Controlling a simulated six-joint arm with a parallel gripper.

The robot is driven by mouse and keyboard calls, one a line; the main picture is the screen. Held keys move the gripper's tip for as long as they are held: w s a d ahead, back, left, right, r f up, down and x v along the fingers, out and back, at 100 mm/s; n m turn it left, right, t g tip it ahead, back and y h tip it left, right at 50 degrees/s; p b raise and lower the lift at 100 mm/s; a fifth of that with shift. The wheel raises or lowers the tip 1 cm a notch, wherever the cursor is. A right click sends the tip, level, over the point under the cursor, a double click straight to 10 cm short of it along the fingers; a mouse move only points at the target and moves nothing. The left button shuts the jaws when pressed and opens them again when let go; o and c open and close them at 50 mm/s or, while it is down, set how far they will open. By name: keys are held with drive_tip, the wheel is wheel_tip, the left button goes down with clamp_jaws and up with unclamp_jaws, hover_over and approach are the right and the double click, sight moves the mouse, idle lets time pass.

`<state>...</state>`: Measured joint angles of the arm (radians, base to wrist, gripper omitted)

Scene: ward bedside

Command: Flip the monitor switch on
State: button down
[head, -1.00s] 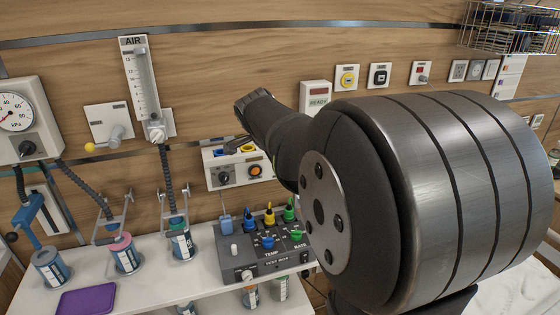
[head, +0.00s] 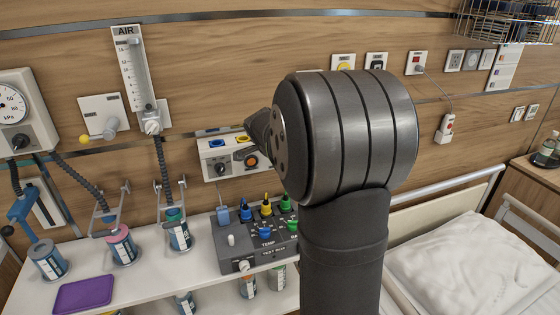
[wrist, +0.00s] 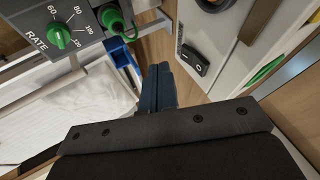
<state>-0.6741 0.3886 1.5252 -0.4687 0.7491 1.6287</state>
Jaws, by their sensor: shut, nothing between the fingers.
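The switch is a small black rocker (wrist: 194,61) marked I and O on a white panel (wrist: 217,55) in the wrist view. Which side is pressed I cannot tell. My gripper (wrist: 160,72) shows there with its dark blue fingers together and empty, left of the rocker and apart from it in the picture. In the head view the white wall unit (head: 212,157) has a grey knob and an orange button. My arm covers its right part, and the rocker and my fingertips are hidden there.
The grey test box (head: 240,243), with coloured plugs and knobs, stands on the shelf below the unit; its green RATE knob (wrist: 59,36) is in the wrist view. Jars (head: 122,246) and a purple pad (head: 83,293) are to the left. A bed (head: 460,255) is to the right.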

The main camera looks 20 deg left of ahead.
drive_tip(key=shift+w+a+f, duration=0.1)
drive_tip(key=shift+w+a, duration=0.7)
drive_tip(key=shift+w+a+f, duration=0.1)
drive_tip(key=shift+w+a, duration=0.05)
